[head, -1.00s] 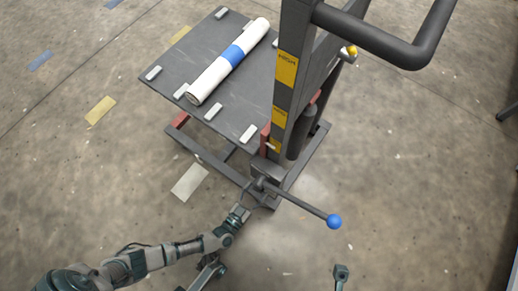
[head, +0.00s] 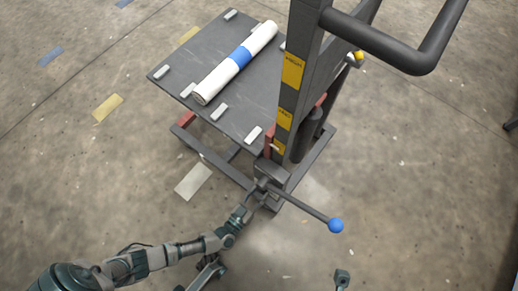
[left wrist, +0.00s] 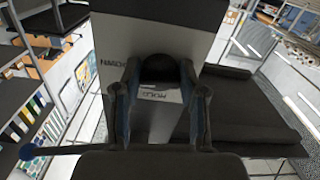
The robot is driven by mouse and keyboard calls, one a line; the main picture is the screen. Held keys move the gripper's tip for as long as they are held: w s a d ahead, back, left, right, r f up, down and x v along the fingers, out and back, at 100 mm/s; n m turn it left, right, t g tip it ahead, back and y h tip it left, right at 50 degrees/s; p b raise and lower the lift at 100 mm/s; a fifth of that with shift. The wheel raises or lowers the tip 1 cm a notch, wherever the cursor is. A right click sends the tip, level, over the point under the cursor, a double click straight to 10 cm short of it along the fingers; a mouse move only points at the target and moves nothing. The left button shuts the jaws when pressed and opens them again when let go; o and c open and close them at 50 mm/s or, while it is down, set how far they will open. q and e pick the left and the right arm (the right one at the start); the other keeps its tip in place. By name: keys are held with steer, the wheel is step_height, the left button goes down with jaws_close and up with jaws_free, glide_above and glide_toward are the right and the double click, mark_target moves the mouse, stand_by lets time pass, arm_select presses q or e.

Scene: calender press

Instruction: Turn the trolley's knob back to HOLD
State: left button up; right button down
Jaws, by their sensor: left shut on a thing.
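The trolley (head: 277,92) stands ahead of me with its dark valve block (head: 272,172) low on the near side. My left gripper (head: 262,192) reaches that block from the left. In the left wrist view the dark round knob (left wrist: 160,68) sits between the fingers of the left gripper (left wrist: 162,88), which are shut on it. An upside-down HOLD label (left wrist: 154,95) shows just below the knob, and a DOWN label (left wrist: 115,62) lies to the left. The knob's pointer cannot be made out. My right gripper (head: 342,277) shows only partly at the bottom edge; its jaws are unclear.
A lever (head: 300,207) with a blue ball (head: 336,225) sticks out rightward from the block, close to my left gripper. A white roll with a blue band (head: 238,60) lies on the trolley's platform (head: 170,85). A thick push handle (head: 390,45) overhangs at upper right. The floor around is mostly clear.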

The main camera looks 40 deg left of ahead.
arm_select(q)
steer(key=n, duration=0.3)
steer(key=shift+f, duration=0.1)
steer(key=n, duration=0.5)
steer(key=shift+r+n, duration=0.2)
steer(key=shift+n, duration=3.9)
steer(key=o, duration=1.1)
steer(key=shift+f, duration=0.1)
steer(key=shift+c, duration=0.2)
steer(key=shift+o, duration=0.4)
